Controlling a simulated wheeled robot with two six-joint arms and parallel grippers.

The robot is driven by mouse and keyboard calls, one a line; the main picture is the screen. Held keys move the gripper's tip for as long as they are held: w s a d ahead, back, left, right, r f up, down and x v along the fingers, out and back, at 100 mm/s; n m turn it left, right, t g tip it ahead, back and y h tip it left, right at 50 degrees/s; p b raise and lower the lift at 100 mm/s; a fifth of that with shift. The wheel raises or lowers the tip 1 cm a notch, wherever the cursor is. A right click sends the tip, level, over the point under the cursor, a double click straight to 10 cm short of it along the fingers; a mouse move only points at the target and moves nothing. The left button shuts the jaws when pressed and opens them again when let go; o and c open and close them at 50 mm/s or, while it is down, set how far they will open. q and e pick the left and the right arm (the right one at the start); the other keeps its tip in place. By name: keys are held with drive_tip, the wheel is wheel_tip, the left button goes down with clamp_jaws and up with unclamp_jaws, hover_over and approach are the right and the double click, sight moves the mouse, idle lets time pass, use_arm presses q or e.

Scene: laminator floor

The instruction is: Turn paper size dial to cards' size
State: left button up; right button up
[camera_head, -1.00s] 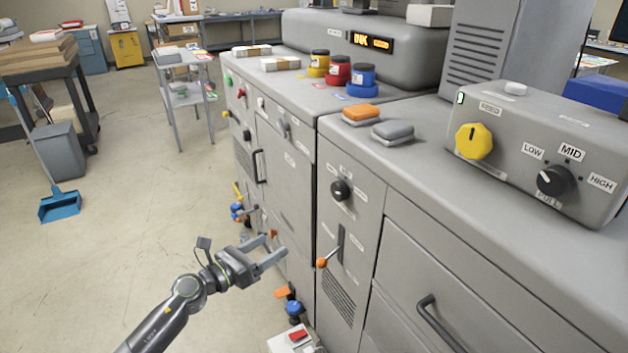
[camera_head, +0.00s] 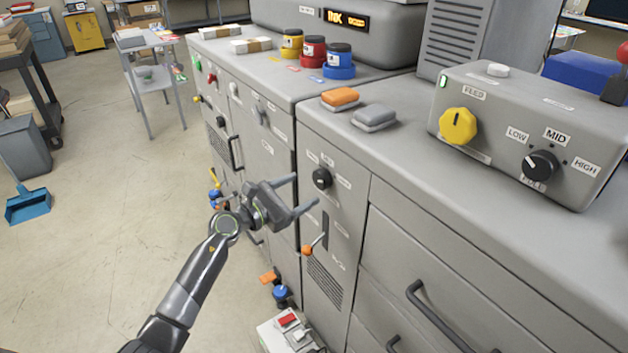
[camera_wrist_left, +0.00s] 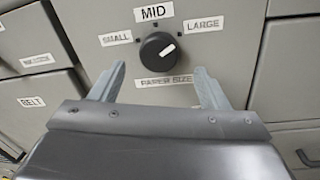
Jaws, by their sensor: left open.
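The paper size dial is a round black knob (camera_head: 322,179) on the grey cabinet front. It also shows in the left wrist view as a knob (camera_wrist_left: 158,53) above the label PAPER SIZE, with SMALL, MID and LARGE around it. Its white mark points up and right, toward LARGE. My left gripper (camera_head: 307,190) is open and empty, just in front of the cabinet near the dial. In the left wrist view its fingers (camera_wrist_left: 160,72) stand apart, below and to either side of the dial, with no visible contact. My right gripper is out of view. No cards can be made out for certain.
An orange-tipped lever (camera_head: 308,249) sits below the dial. A drawer handle (camera_head: 435,318) is to the right. A control box (camera_head: 530,120) with yellow and black knobs stands on the counter. Orange (camera_head: 340,97) and grey (camera_head: 375,115) blocks lie above the dial.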

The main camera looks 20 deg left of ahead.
sight(318, 181)
use_arm(q)
drive_tip(key=shift+x, duration=2.6)
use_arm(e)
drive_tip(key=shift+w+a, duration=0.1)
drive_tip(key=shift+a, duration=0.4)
use_arm(q)
drive_tip(key=shift+c, duration=0.2)
drive_tip(key=c, duration=0.9)
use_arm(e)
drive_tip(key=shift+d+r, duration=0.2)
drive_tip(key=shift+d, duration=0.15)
